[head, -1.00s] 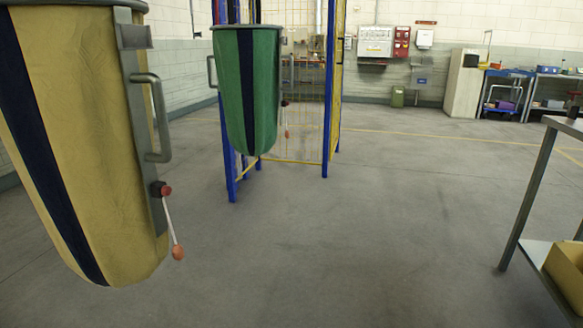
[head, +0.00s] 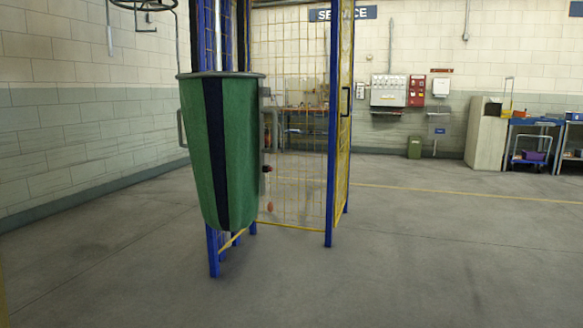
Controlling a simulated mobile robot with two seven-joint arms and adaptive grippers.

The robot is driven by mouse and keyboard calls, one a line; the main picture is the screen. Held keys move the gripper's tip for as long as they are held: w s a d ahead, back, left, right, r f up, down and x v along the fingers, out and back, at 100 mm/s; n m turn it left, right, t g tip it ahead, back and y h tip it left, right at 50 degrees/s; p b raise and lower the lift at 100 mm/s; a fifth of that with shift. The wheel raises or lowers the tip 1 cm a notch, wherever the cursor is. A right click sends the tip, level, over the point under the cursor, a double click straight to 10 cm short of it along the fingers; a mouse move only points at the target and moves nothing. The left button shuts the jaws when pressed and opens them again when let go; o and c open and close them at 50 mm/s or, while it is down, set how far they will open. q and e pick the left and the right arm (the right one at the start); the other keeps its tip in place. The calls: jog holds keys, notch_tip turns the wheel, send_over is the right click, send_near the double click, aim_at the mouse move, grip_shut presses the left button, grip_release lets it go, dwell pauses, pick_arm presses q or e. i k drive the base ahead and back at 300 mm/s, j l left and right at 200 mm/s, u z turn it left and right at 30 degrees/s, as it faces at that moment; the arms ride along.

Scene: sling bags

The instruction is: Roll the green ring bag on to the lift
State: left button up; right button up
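The green ring bag (head: 240,150) hangs upright left of centre in the head view, its rim well above the floor. It has a dark navy stripe down its front and a grey ring at its top. A grey handle (head: 182,128) is on its left side. A small lever with a red knob (head: 269,207) shows at its right. A blue-posted frame with yellow mesh panels (head: 332,130) stands right behind the bag; I cannot tell whether this is the lift. Neither of my grippers is in view.
An empty ring (head: 145,5) hangs from above at the top left. The floor (head: 420,260) in front and to the right is clear.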

aim_at(222, 112)
jog(key=i+l, duration=0.1)
jog(key=i, duration=0.4)
jog(key=i+l, duration=0.15)
jog(key=i, duration=0.35)
jog(key=i+l, duration=0.1)
jog(key=i, duration=0.45)
jog(key=i+j, duration=0.85)
jog(key=k+j+u, duration=0.05)
jog(key=j, duration=0.05)
